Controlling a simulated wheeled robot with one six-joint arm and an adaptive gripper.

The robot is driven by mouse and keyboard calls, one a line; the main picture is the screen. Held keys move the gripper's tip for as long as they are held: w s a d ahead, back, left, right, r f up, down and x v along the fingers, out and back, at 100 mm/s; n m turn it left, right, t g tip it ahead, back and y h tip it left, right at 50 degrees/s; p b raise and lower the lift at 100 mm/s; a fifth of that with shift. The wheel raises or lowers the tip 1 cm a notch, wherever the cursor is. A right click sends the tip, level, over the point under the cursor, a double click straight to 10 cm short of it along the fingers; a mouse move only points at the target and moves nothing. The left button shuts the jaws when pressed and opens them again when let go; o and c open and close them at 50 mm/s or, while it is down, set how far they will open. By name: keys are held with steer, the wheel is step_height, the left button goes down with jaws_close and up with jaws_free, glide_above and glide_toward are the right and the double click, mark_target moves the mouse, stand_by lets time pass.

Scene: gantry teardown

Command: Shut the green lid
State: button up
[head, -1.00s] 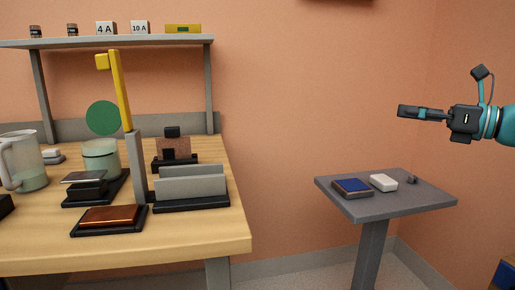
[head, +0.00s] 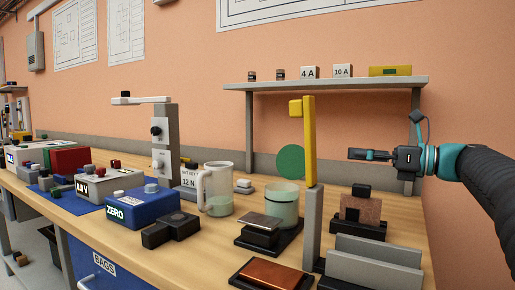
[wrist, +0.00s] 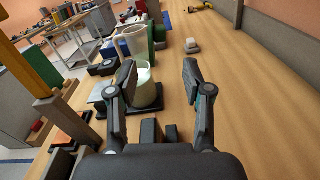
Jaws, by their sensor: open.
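The green lid (head: 291,162) is a round disc standing upright, raised open above the back of a pale glass pot (head: 283,207) on the bench. The pot also shows in the wrist view (wrist: 147,92), just beyond my fingers. My gripper (head: 368,155) is open and empty, to the right of the lid in the head view and at about its height. In the wrist view the two fingers (wrist: 160,73) are spread wide with the pot partly behind the left one.
A yellow-topped post (head: 309,140) stands in front of the lid's right side. A clear jug (head: 217,190) is left of the pot. A copper plate (head: 273,274) and grey upright plates (head: 370,262) lie near the front. A shelf (head: 330,84) spans the back.

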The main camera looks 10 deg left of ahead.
mark_target(301, 149)
steer(key=x, duration=1.5)
jaws_close()
